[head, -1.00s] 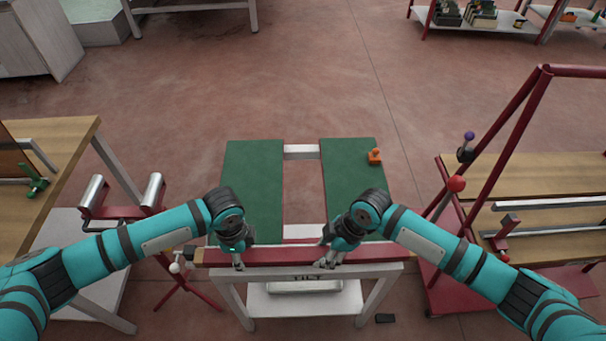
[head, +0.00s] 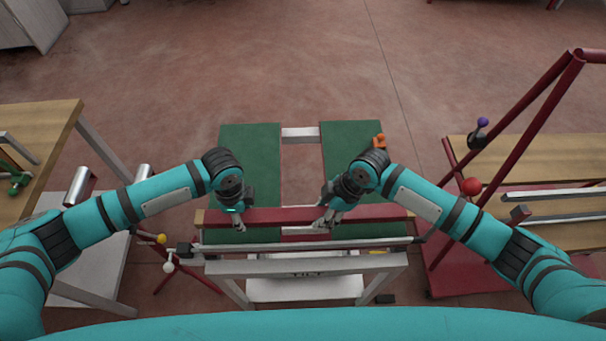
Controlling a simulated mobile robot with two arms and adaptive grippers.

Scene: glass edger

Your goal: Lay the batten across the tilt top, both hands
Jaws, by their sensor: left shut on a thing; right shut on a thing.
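The batten (head: 280,215) is a long dark red bar with pale wooden ends. It spans the near part of the tilt top in the head view, crossing both green panels (head: 250,160) and the gap between them. My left gripper (head: 237,222) is shut on the batten left of its middle. My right gripper (head: 324,221) is shut on it right of its middle. The batten looks about level and parallel to the front edge. I cannot tell whether it touches the green panels or hangs just above them.
An orange clamp-like piece (head: 380,141) sits at the right panel's far right edge. A pale front rail (head: 300,265) runs nearer me. A red frame with a red ball knob (head: 471,187) stands at right, a wooden bench (head: 40,115) at left.

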